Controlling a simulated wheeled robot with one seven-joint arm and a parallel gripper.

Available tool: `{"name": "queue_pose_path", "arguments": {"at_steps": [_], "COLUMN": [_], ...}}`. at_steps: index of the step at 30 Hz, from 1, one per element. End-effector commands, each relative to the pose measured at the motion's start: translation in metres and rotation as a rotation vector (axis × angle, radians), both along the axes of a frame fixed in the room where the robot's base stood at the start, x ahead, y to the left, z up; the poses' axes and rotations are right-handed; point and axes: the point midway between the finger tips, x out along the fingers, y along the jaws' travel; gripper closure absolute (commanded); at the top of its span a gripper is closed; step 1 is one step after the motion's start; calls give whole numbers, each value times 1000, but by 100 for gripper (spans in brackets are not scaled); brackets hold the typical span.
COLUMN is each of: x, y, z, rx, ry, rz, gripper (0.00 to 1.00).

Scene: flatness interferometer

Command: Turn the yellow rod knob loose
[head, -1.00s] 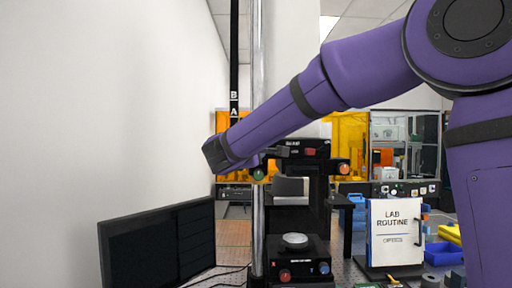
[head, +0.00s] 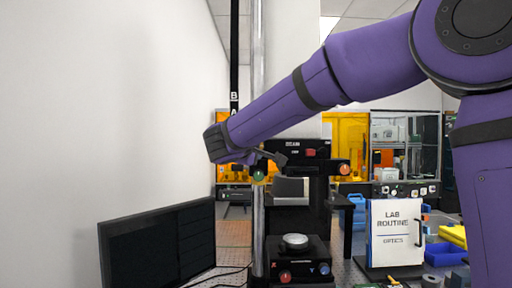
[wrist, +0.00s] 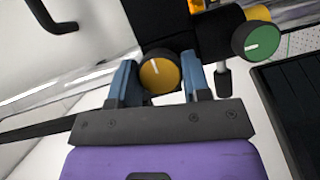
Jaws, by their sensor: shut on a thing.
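The yellow rod knob (wrist: 160,76), round with a white index line, sits between the two blue fingers of my gripper (wrist: 159,72) in the wrist view. The fingers are shut on its left and right sides. The knob is on a black block (wrist: 166,22) on the metal rod. In the head view, my arm's end hides the yellow knob and most of my gripper.
A green knob (wrist: 255,40) with a white line sits just right of the gripper; it also shows in the head view (head: 259,175). The bright metal rod (head: 259,225) stands upright behind. A monitor (head: 158,248) is at lower left, a LAB ROUTINE sign (head: 396,233) at right.

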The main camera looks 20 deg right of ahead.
Motion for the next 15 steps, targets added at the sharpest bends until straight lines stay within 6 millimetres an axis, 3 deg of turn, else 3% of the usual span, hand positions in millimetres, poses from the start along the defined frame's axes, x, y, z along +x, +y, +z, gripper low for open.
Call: {"name": "queue_pose_path", "arguments": {"at_steps": [3,4,7,15], "x": [0,0,0,-1], "y": [0,0,0,0], "z": [0,0,0,0], "rx": [-1,-1,-1,-1], "ry": [1,1,0,0], "rz": [-1,-1,-1,0], "gripper": [80,52,31,31]}}
